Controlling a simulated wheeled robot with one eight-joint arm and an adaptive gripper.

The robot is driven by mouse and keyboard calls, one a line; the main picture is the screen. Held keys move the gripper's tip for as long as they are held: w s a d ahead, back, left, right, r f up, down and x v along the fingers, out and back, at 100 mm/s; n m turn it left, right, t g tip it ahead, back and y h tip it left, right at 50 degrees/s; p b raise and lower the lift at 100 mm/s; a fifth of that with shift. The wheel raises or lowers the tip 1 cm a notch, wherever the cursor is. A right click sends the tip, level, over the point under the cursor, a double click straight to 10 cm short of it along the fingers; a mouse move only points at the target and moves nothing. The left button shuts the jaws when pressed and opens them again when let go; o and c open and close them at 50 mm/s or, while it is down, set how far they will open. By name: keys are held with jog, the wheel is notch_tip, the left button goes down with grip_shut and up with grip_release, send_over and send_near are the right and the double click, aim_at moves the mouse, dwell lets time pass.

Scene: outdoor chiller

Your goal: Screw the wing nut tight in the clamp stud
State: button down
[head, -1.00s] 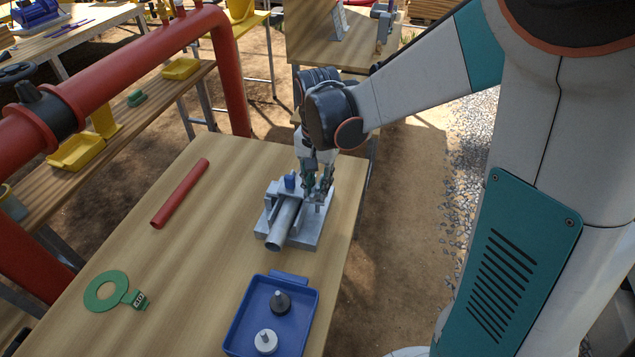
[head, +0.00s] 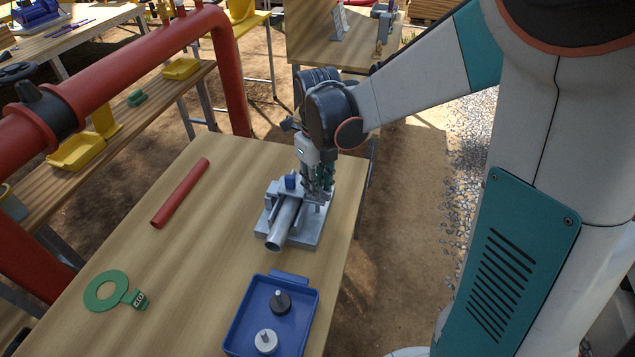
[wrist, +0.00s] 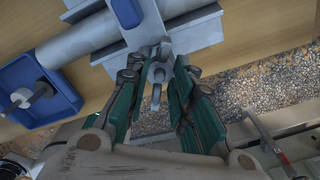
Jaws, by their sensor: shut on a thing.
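The grey metal clamp (head: 310,238) stands on the wooden table, with a grey pipe (head: 279,232) lying in it. The pipe (wrist: 75,45) and the clamp base (wrist: 200,30) also show in the wrist view. My gripper (head: 318,192) points down over the clamp's right side. In the wrist view my gripper (wrist: 164,68) has its teal-padded fingers close together on the small grey wing nut (wrist: 157,76) at the stud. The fingers hide much of the nut and stud, so I cannot tell how far the nut sits down the thread.
A blue tray (head: 238,318) in front holds a dark knobbed piece (head: 280,302) and a light grey one (head: 265,341). A red rod (head: 181,193) and a green ring tag (head: 104,291) lie left. A blue piece (head: 291,181) sits on the clamp. The table's middle is clear.

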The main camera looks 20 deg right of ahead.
jog(key=c, duration=1.3)
grip_release()
jog(key=shift+o, duration=0.4)
